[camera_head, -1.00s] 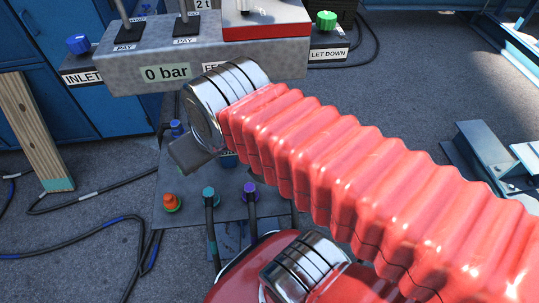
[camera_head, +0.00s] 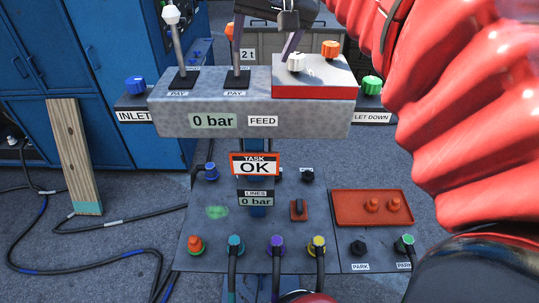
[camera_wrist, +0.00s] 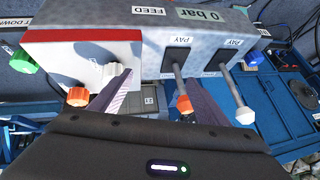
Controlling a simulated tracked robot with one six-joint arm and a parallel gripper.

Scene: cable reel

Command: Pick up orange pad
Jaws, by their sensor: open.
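My gripper (camera_head: 264,50) is at the top of the head view, above and behind the panel, by the grey control box. In the wrist view my gripper (camera_wrist: 160,92) is open, its purple fingers apart and pointing at the box. Neither orange piece on the panel is clearly visible there.
The grey control box (camera_head: 210,120) carries levers (camera_head: 178,45), a white knob (camera_head: 296,62) and an orange knob (camera_head: 330,50). A TASK OK sign (camera_head: 255,165) stands below it. Hose plugs (camera_head: 277,245) line the panel's front. A wooden post (camera_head: 75,150) leans at left.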

